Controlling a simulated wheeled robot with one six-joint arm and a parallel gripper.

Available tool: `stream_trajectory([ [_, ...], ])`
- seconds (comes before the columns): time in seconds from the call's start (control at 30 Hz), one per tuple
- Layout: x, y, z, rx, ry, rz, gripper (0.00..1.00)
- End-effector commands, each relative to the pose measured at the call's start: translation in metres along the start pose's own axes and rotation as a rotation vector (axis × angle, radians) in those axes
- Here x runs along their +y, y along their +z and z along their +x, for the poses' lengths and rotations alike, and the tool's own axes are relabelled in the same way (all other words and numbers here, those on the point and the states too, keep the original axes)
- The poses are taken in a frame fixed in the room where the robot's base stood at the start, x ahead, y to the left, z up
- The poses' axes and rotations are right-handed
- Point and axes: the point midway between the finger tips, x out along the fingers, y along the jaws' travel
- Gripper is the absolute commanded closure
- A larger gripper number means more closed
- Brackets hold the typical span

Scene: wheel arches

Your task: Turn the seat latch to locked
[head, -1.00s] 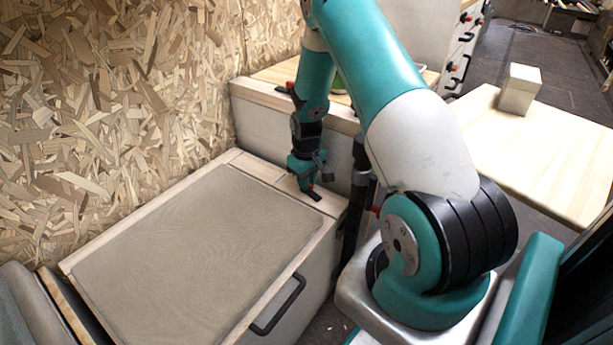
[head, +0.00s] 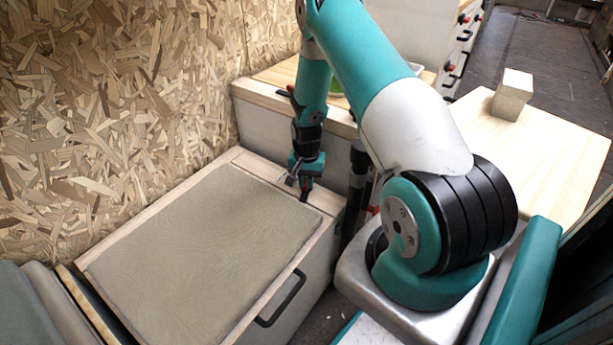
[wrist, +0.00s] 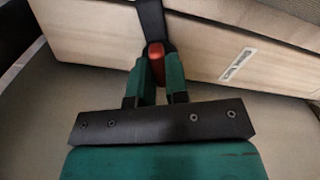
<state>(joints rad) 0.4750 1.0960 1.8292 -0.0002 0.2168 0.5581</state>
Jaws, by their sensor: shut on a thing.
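The seat latch is a dark lever with a red end. In the head view it shows as a small dark piece (head: 304,196) on the wooden rim of the seat box (head: 262,167), beneath my gripper. My gripper (head: 303,178) points down at that rim. In the wrist view its teal fingers (wrist: 156,78) are shut on the latch's red end (wrist: 156,58), and the black arm of the latch (wrist: 151,18) runs away across the pale wood. The fingers hide part of the latch. A narrow light plate with dark marks (wrist: 237,64) lies on the wood to the right.
The grey seat cushion (head: 205,245) fills most of the box top, with a black handle (head: 280,300) on the box front. A wooden-topped ledge (head: 330,118) rises behind my gripper. A wooden block (head: 511,94) stands on a pale table (head: 540,150) at right. A chipboard wall (head: 110,110) borders the left.

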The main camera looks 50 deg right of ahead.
Motion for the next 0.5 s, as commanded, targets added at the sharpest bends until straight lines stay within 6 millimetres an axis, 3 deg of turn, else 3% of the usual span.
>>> stream_trajectory([
  [0.5,0.0004,-0.0004,-0.0008,0.001,0.001,0.347,1.0],
])
